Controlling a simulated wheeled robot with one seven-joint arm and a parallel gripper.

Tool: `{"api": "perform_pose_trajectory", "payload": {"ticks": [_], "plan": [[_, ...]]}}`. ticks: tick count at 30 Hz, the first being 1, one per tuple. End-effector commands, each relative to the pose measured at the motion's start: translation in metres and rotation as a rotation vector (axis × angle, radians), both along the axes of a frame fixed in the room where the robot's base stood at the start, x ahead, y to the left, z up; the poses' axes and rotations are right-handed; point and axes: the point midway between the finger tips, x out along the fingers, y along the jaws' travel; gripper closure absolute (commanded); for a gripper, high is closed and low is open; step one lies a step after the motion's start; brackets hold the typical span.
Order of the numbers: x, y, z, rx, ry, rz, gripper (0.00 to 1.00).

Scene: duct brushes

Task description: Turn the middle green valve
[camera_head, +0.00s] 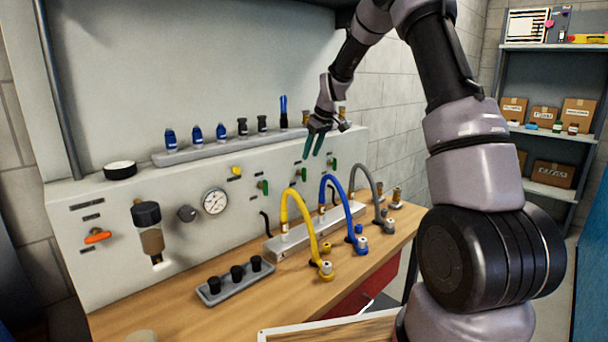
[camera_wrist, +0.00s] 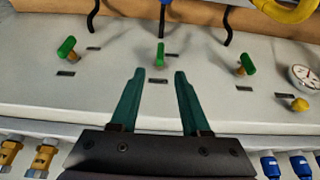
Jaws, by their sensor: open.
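Three green valve handles sit on the light panel. The middle green valve (camera_head: 304,174) also shows in the wrist view (camera_wrist: 160,52), with its handle pointing along the direction of the fingers. My gripper (camera_head: 313,149) is open and empty, with dark green fingers, in front of the panel. In the wrist view its fingertips (camera_wrist: 160,73) are apart, and the middle valve appears just beyond them, centred on the gap. I see no contact with the valve. The left (camera_wrist: 67,46) and right (camera_wrist: 246,65) valves in the wrist view lie outside the fingers.
Yellow (camera_head: 310,225), blue (camera_head: 345,205) and grey (camera_head: 376,190) hoses arch up from a block below the valves. A shelf (camera_head: 195,150) with blue and dark fittings runs above the panel. A gauge (camera_head: 215,202) and a yellow knob (camera_head: 236,171) are to the left.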

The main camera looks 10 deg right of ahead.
Motion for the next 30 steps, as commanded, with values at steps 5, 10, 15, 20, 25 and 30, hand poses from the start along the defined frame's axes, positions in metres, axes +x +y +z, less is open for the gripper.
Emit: {"api": "perform_pose_trajectory", "payload": {"ticks": [5,10,15,20,25,30], "plan": [[0.009,0.007,-0.03,0.001,0.005,-0.001,0.54],[0.019,0.014,-0.06,0.0,0.003,-0.001,0.54],[0.027,0.019,-0.081,0.0,0.003,-0.001,0.54],[0.03,0.021,-0.09,0.0,0.001,-0.003,0.54],[0.031,0.021,-0.091,0.001,0.001,-0.003,0.54],[0.031,0.021,-0.09,0.0,0.001,-0.003,0.77]]}}
